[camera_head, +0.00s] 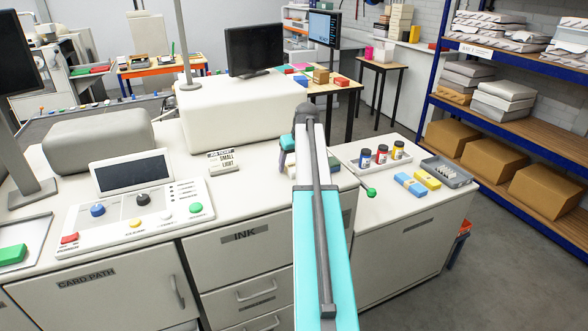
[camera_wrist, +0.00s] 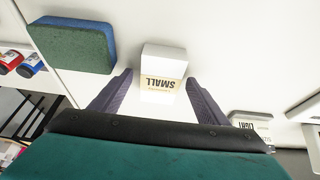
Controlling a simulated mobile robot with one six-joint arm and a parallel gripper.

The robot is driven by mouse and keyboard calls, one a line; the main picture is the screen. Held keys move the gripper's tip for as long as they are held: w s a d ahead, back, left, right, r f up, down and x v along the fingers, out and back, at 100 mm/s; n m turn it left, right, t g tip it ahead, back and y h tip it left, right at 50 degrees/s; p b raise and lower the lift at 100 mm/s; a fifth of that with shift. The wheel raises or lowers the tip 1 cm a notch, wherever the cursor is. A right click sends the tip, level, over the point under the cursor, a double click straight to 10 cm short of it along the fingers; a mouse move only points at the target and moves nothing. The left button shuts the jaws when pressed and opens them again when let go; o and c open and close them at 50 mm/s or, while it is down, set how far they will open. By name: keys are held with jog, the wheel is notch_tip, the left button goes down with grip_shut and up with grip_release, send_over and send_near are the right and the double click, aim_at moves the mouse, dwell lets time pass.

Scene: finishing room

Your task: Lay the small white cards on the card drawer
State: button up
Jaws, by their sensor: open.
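I cannot pick out the card drawer for certain in either view.
A job ticket reading SMALL LIGHT (camera_head: 223,160) stands left of my arm. A control panel (camera_head: 135,210) lies further left. A green-and-blue block (camera_wrist: 72,45) is near my gripper. Ink jars (camera_head: 382,155) and a grey tray (camera_head: 446,172) stand on the right.

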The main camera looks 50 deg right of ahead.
aim_at(292, 163)
jog(key=c, duration=1.3)
jog(key=shift+r, duration=0.15)
jog(key=shift+r, duration=0.2)
jog(key=shift+r+b, duration=0.9)
jog(key=shift+r, duration=0.7)
jog(key=s+a+b, duration=0.1)
jog(key=s+a, duration=0.2)
jog(key=s+a+b, duration=0.2)
jog(key=s+a, duration=0.1)
jog(key=s, duration=0.1)
jog(key=s+a+r+b, duration=0.1)
jog(key=s+a, duration=0.2)
jog(key=shift+s+a+r+b, duration=0.1)
jog(key=shift+s+a+b, duration=0.1)
jog(key=shift+a+b, duration=0.2)
jog(key=shift+s+a+r, duration=0.2)
jog(key=shift+s+a, duration=0.4)
